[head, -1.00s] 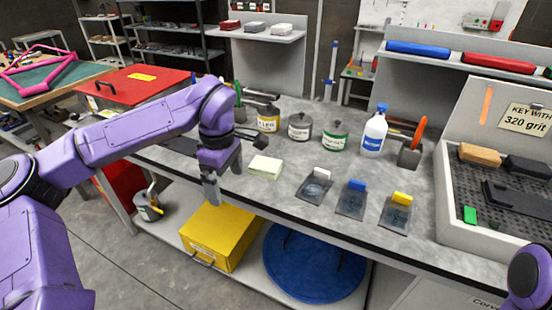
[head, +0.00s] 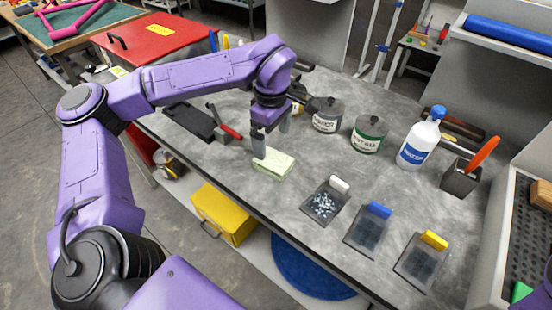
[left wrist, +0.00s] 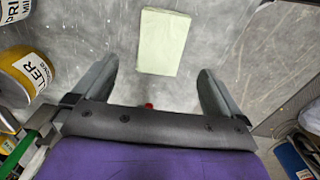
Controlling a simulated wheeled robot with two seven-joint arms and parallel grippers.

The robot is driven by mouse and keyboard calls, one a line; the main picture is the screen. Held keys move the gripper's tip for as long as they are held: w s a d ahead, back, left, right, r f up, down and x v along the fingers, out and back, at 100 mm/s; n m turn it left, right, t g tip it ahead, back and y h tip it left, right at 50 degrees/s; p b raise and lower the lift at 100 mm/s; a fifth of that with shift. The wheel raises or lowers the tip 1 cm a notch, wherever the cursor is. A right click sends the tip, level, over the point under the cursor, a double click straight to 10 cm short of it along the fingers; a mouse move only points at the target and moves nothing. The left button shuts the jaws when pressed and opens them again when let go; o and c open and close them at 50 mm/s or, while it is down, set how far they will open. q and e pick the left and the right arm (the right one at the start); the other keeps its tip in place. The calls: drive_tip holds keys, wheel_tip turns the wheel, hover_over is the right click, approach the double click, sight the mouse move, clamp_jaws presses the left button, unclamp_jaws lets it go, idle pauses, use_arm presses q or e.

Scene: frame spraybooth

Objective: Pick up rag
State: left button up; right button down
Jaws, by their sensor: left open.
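The rag (head: 273,164) is a pale yellow-green folded cloth lying flat on the grey worktop near its front edge. My left gripper (head: 271,140) is open with its fingers pointing down at the rag's back-left side. In the head view one fingertip overlaps the rag's edge; I cannot tell if it touches. In the left wrist view the rag (left wrist: 163,41) lies ahead of the open fingers (left wrist: 157,70), between their lines, with nothing held. My right gripper is out of view.
Several cans, including a grey one (head: 326,115) and a green-labelled one (head: 369,134), stand behind the rag. A red-handled tool (head: 226,124) lies left of the gripper.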

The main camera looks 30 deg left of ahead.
sight(273, 160)
use_arm(q)
drive_tip(key=f+p, duration=0.1)
drive_tip(key=f, duration=0.5)
drive_tip(key=shift+d+f, duration=0.1)
drive_tip(key=shift+d, duration=0.1)
drive_tip(key=shift+s+f, duration=0.1)
drive_tip(key=shift+f, duration=0.2)
drive_tip(key=c, duration=1.1)
